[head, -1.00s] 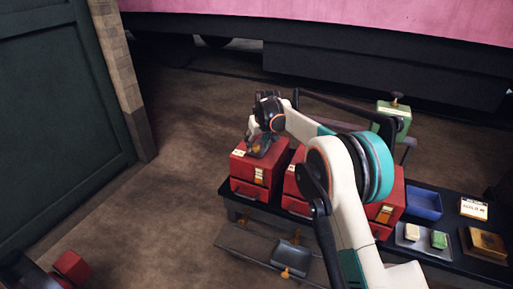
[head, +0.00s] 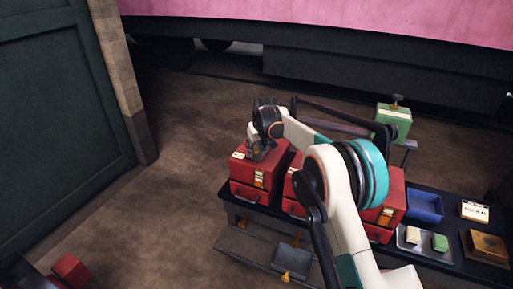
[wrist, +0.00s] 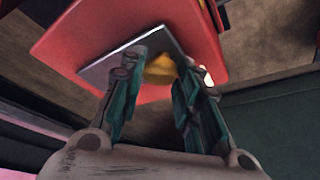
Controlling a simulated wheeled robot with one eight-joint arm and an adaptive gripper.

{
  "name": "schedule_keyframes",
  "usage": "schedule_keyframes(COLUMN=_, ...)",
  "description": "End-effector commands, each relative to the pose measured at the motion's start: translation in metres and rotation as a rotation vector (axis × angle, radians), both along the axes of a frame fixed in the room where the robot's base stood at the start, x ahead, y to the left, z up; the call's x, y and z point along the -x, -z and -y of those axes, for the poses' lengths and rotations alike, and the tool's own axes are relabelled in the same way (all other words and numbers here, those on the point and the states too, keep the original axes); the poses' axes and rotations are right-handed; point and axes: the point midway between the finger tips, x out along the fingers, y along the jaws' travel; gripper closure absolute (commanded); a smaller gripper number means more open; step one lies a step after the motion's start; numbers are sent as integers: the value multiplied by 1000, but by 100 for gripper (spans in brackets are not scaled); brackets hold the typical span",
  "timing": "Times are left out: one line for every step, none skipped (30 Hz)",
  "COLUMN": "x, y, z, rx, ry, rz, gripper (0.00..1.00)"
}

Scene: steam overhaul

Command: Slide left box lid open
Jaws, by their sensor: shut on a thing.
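The left box (head: 258,182) is a red box with a drawer front at the left end of the dark bench. My gripper (head: 257,154) is over its top and is shut on the lid's yellow knob. In the wrist view, the yellow knob (wrist: 160,68) shows between my fingers (wrist: 158,85), partly hidden by them. The lid (wrist: 122,56) is a thin dark grey plate on the red top (wrist: 75,45). My gripper and arm cover much of the lid in the head view, so how far it is open cannot be told there.
More red boxes (head: 388,207) stand to the right, partly behind my arm. A blue tray (head: 425,206), a metal tray (head: 408,246) with two blocks and a green device (head: 393,120) are farther right. A lower shelf (head: 248,250) juts out in front.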

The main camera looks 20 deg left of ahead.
Motion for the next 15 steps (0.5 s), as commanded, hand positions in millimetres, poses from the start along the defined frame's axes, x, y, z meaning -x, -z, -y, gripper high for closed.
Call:
schedule_keyframes(x=7, y=-1, z=-1, rx=0, ry=-1, rz=-1, gripper=100)
schedule_keyframes(x=12, y=0, z=-2, rx=0, ry=-1, rz=-1, gripper=100)
schedule_keyframes(x=18, y=-1, z=-2, rx=0, ry=-1, rz=-1, gripper=100)
schedule_keyframes(x=23, y=0, z=-2, rx=0, ry=-1, rz=-1, gripper=100)
schedule_keyframes(x=28, y=0, z=-3, rx=0, ry=-1, rz=-1, gripper=100)
schedule_keyframes(x=35, y=0, z=-4, rx=0, ry=-2, rz=-2, gripper=100)
schedule_keyframes(x=40, y=0, z=-4, rx=0, ry=-3, rz=-2, gripper=100)
schedule_keyframes(x=45, y=0, z=-5, rx=0, ry=-3, rz=-2, gripper=100)
schedule_keyframes(x=50, y=0, z=-5, rx=0, ry=-3, rz=-1, gripper=100)
schedule_keyframes(x=54, y=0, z=-5, rx=0, ry=-2, rz=-2, gripper=100)
schedule_keyframes(x=57, y=0, z=-5, rx=0, ry=-2, rz=-2, gripper=100)
schedule_keyframes(x=60, y=0, z=-5, rx=-1, ry=-1, rz=-2, gripper=100)
schedule_keyframes(x=61, y=0, z=-5, rx=-1, ry=-1, rz=-2, gripper=100)
schedule_keyframes(x=63, y=0, z=-5, rx=0, ry=-1, rz=-3, gripper=100)
schedule_keyframes(x=64, y=0, z=-5, rx=0, ry=-1, rz=-3, gripper=100)
